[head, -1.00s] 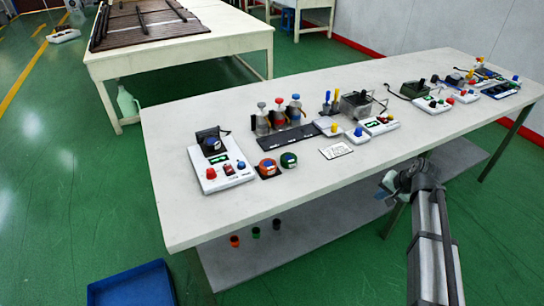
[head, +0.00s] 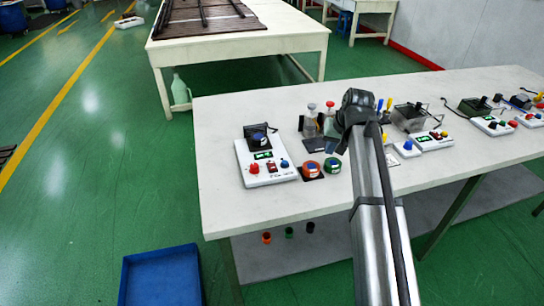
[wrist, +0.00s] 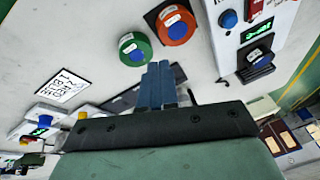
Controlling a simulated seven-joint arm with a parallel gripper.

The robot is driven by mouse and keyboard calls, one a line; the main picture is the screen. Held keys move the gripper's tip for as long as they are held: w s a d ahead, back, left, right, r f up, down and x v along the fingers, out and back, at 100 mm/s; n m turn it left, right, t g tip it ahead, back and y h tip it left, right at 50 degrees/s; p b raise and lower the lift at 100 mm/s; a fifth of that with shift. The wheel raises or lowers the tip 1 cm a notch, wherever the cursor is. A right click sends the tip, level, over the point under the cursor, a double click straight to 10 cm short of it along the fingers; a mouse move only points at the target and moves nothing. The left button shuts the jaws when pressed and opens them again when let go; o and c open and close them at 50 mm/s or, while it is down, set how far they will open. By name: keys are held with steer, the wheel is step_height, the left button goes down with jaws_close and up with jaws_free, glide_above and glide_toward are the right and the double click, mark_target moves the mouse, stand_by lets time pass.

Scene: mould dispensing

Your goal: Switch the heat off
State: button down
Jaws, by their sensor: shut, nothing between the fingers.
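A white control unit (head: 275,175) stands at the table's left end, with a red knob (head: 253,169), a blue knob (head: 284,163), a lit green display (head: 263,155) and a black block behind them. In the wrist view this unit is at upper right, with its blue knob (wrist: 229,19), red switch (wrist: 255,8) and display (wrist: 256,37). My gripper (head: 330,147) is over the table, right of the unit and apart from it. In the wrist view its blue fingers (wrist: 160,66) are shut and empty. Another white unit with a display (head: 431,140) stands farther right; I cannot tell which one heats.
Bottles (head: 311,120) stand behind, partly hidden by my arm. A blue tray (head: 161,278) is on the floor. The table's front left is clear.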

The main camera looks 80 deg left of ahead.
steer(key=s+a+r+n, duration=0.2)
steer(key=s+r, duration=0.1)
steer(key=s, duration=0.5)
steer(key=s+a+r+n+h, duration=0.1)
steer(key=s+r, duration=0.3)
steer(key=s, duration=0.4)
steer(key=shift+s+a+n+t, duration=0.35)
steer(key=shift+a+n, duration=0.15)
steer(key=shift+a, duration=0.4)
glide_toward(271, 162)
steer(key=x, duration=0.5)
steer(key=shift+a, duration=0.25)
steer(key=shift+f, duration=0.7)
steer(key=shift+a, duration=0.1)
